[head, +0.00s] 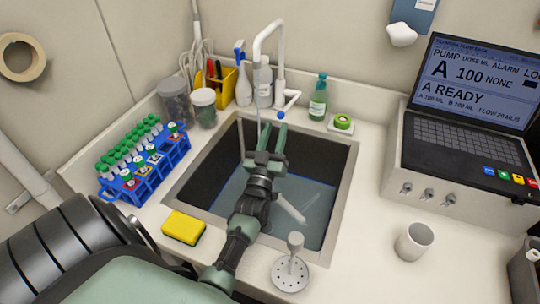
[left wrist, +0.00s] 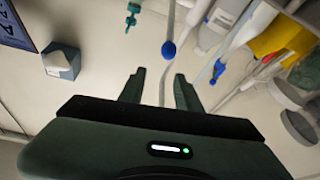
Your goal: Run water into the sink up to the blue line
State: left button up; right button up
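The sink (head: 345,165) is dark-walled and set in the counter, with bluish-grey water (head: 308,222) low in it. A thin blue line (head: 318,181) shows along its inner wall. The white tap (head: 279,60) stands behind the sink, its spout bent down over it. Its lever ends in a blue knob (head: 281,115), which also appears in the left wrist view (left wrist: 168,50). I cannot tell if water is running from the spout. My left gripper (head: 270,138) is open and empty over the sink, fingers pointing towards the tap, apart from the knob. My right gripper is not in view.
A tube rack (head: 146,178) and yellow sponge (head: 184,228) lie left of the sink. A strainer plug (head: 291,273) lies at its front edge. A green bottle (head: 318,98), jars and squeeze bottles stand behind. A mug (head: 413,241) and pump console (head: 450,150) are right.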

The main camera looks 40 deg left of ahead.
pick_arm(q)
jog(key=c, duration=0.6)
jog(key=shift+a+f+n, duration=0.1)
jog(key=shift+a+n, duration=0.1)
jog(key=shift+n, duration=0.3)
grip_shut()
jog(key=n+g+h+b, duration=0.2)
jog(key=n+h, duration=0.2)
jog(key=n, duration=2.5)
send_near(290, 104)
jog(key=w, duration=0.1)
jog(key=w+a+f, duration=0.1)
jog(key=w, duration=0.1)
jog(key=shift+w+a+f, duration=0.1)
jog(key=shift+a, duration=0.1)
